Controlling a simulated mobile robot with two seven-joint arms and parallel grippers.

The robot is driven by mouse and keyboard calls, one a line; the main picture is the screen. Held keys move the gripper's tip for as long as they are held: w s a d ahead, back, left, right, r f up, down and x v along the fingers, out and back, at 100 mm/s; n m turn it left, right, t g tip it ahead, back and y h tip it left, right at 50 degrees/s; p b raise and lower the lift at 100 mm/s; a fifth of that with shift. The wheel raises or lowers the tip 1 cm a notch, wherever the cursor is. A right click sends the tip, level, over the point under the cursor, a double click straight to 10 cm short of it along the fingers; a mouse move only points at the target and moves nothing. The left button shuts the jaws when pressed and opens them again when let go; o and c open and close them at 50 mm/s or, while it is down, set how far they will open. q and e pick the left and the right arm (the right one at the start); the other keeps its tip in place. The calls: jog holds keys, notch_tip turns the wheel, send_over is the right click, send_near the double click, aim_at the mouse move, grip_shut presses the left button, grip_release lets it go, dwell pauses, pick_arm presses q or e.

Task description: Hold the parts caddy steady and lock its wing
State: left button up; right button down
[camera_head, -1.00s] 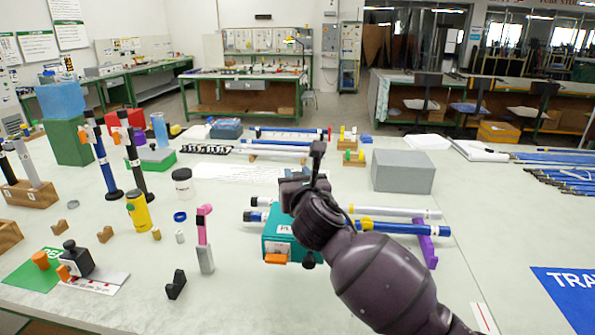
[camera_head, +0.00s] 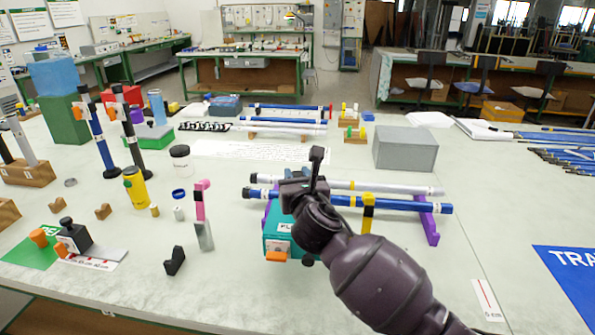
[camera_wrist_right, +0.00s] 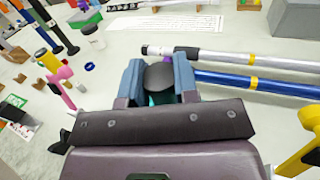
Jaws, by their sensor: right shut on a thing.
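A teal box (camera_head: 276,243) with a white label and an orange tab (camera_head: 277,256) is low in the middle of the head view. I cannot tell for sure that it is the parts caddy; no part is clearly readable as its wing. My right gripper (camera_wrist_right: 158,82) is over the box's far part. In the right wrist view its two blue-grey fingers are on either side of a dark rounded piece (camera_wrist_right: 158,75), with a little teal beneath. In the head view my wrist hides this grip and much of the box. My left gripper is in neither view.
A white rod (camera_head: 400,187) and a blue rod (camera_head: 410,205) lie behind the box, on a purple rest (camera_head: 430,224) at the right. A yellow piece (camera_head: 367,212) stands at the blue rod. A pink-and-grey piece (camera_head: 202,215) stands left of the box.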

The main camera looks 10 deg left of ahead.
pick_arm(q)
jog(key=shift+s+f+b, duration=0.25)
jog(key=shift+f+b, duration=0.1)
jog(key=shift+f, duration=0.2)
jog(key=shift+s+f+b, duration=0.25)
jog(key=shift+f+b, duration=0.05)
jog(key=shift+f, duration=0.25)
pick_arm(e)
jog(key=shift+f, duration=2.35)
